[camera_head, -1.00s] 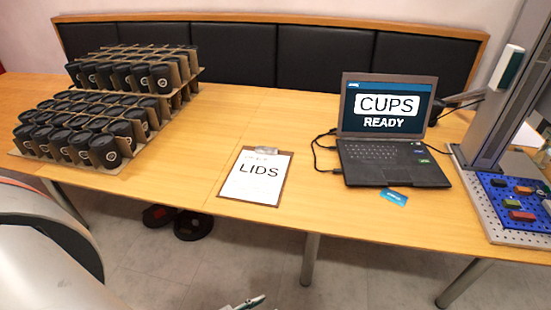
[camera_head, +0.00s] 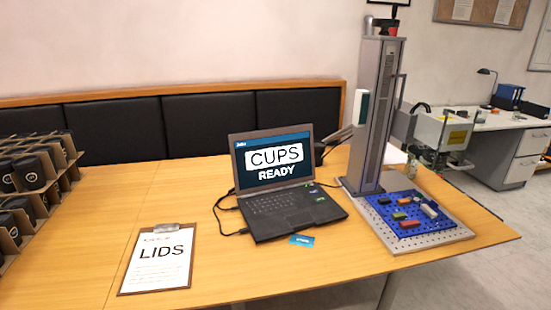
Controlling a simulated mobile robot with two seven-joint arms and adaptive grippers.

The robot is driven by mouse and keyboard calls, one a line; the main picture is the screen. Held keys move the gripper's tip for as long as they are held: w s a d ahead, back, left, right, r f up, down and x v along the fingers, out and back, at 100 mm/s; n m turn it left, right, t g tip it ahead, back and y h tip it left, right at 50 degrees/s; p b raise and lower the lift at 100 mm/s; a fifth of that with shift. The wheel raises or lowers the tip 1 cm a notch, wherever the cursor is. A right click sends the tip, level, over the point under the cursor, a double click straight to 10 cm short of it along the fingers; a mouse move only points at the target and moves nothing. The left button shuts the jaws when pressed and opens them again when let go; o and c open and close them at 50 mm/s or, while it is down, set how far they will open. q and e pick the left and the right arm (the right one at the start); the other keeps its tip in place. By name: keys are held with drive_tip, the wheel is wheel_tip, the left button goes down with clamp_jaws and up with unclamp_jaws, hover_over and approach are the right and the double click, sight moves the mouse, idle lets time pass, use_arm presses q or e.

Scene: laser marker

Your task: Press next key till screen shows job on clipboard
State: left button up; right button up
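The open black laptop (camera_head: 290,212) stands on the wooden table, its screen (camera_head: 272,160) reading "CUPS READY". Its keyboard (camera_head: 282,200) faces me, but single keys are too small to tell apart. The clipboard (camera_head: 157,262) lies flat on the table to the left of the laptop, and its sheet reads "LIDS". Neither of my grippers shows in the head view.
The laser marker's column (camera_head: 370,115) rises right of the laptop, beside a blue fixture plate (camera_head: 385,208) holding small coloured blocks. A blue card (camera_head: 301,240) lies before the laptop. Dark cups (camera_head: 28,172) in cardboard trays stand at the left. Table between clipboard and laptop is clear.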

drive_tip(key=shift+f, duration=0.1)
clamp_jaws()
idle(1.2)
